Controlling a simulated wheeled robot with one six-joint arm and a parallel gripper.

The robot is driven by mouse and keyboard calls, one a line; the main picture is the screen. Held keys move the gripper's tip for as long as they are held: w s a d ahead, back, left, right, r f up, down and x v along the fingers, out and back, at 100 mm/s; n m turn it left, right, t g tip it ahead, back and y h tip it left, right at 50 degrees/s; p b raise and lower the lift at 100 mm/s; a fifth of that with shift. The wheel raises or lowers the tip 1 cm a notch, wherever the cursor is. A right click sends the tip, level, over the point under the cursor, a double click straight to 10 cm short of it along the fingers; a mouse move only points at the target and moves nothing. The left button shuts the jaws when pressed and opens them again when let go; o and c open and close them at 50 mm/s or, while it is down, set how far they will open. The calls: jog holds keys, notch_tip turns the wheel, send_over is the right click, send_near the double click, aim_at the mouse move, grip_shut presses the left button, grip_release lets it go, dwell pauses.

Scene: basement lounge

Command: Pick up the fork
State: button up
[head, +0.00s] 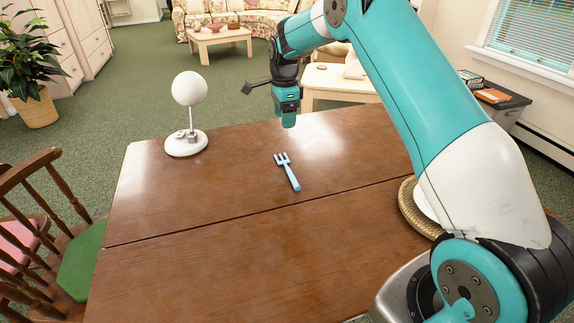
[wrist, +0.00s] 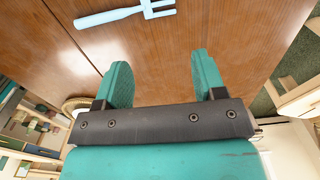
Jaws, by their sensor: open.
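A light blue fork (head: 288,172) lies flat on the brown wooden table (head: 190,225), near its middle, with its tines toward the far side. My gripper (head: 289,118) is above the table, beyond the fork and apart from it. In the wrist view the fork (wrist: 122,14) shows at the top edge, and its tines are partly cut off by the frame. My gripper (wrist: 160,75) shows there with its two teal fingers spread and nothing between them.
A white round-headed lamp-like object (head: 188,100) stands at the table's far left. A woven round mat (head: 412,212) with a white plate is at the right, partly hidden by my arm. The table around the fork is clear. A wooden chair (head: 45,215) stands at the left.

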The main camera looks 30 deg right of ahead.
aim_at(282, 157)
jog(key=f, duration=0.9)
jog(key=a+f+p, duration=0.1)
jog(key=f, duration=0.3)
jog(key=shift+f, duration=0.15)
jog(key=shift+c, duration=0.5)
jog(key=c, duration=0.5)
jog(key=shift+o, duration=0.2)
